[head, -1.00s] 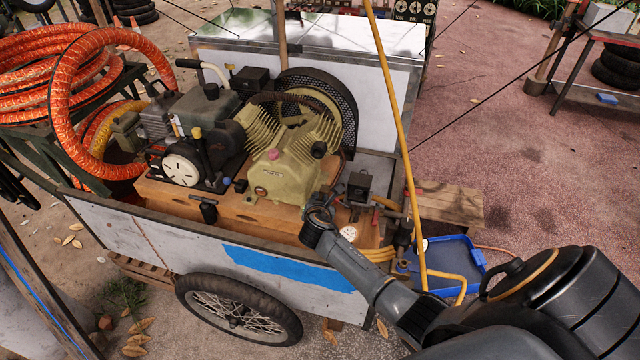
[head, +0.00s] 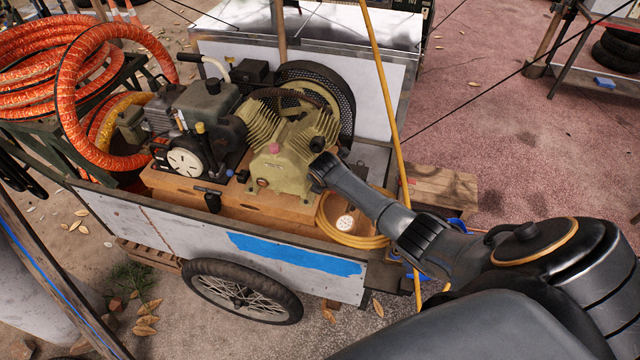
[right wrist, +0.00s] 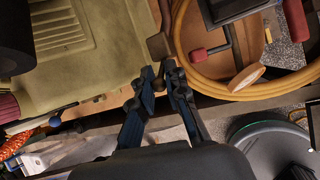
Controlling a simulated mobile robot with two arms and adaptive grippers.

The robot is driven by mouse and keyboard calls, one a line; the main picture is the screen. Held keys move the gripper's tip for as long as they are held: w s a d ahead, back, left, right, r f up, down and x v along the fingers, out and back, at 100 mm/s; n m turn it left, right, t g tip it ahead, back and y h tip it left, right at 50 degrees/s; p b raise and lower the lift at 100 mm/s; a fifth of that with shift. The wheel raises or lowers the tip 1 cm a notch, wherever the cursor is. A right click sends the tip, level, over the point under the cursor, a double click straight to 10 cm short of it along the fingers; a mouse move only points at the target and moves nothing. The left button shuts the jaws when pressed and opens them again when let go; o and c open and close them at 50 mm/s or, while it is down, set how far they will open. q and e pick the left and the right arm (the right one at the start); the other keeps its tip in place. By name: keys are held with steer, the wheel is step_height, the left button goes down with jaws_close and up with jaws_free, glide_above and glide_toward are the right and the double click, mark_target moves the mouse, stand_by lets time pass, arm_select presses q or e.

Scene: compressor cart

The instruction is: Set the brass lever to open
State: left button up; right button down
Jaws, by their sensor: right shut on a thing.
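My right gripper (right wrist: 164,76) shows in the right wrist view. Its two dark fingers are closed in around a narrow piece at the fingertips. A small brownish, brass-coloured piece (right wrist: 158,45) sits right at the tips and looks like the brass lever, but most of it is hidden and its setting cannot be read. In the head view my right arm reaches in from the right to the compressor's right side, where its wrist hides the fingers and the lever. My left gripper is in neither view.
The olive compressor (head: 282,165) stands close to the wrist. The cart's side wall (head: 190,230) rises in front.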

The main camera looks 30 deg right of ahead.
steer(key=shift+w+r, duration=0.15)
steer(key=c, duration=1.6)
jaws_free()
steer(key=shift+c, duration=0.2)
steer(key=v, duration=1.2)
